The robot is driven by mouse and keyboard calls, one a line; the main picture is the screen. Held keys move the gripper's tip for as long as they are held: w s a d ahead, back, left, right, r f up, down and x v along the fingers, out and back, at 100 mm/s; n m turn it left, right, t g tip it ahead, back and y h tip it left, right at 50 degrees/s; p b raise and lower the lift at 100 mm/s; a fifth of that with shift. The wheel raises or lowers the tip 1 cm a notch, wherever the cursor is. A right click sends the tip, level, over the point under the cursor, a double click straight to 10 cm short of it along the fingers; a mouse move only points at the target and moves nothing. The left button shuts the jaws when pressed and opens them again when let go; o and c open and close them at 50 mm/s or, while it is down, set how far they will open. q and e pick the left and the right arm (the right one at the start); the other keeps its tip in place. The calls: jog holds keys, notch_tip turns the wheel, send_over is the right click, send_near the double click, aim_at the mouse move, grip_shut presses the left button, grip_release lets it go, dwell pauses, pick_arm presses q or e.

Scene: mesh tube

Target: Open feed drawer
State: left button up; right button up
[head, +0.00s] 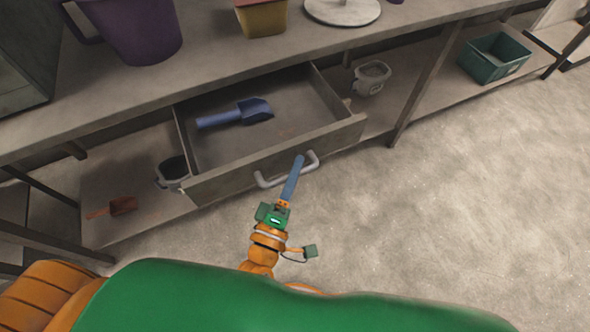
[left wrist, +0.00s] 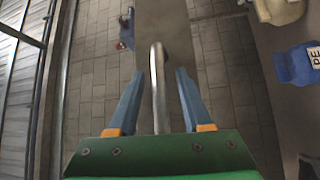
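The wooden feed drawer (head: 275,157) under the table is pulled well out and its inside shows. A blue scoop (head: 238,113) lies in it. A pale curved handle (head: 287,170) is on its front. My left gripper (head: 298,160) is at the right part of the handle. In the left wrist view the blue fingers of my left gripper (left wrist: 159,90) are apart, one on each side of the handle bar (left wrist: 157,75), with gaps on both sides. My right gripper is not in view.
The tabletop holds a purple bucket (head: 132,28), a yellow-red container (head: 262,17) and a round pale base (head: 342,10). Floor at the right is clear.

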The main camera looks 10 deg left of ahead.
pick_arm(q)
jog(key=v, duration=0.7)
jog(key=shift+b, duration=0.45)
jog(key=shift+s, duration=0.1)
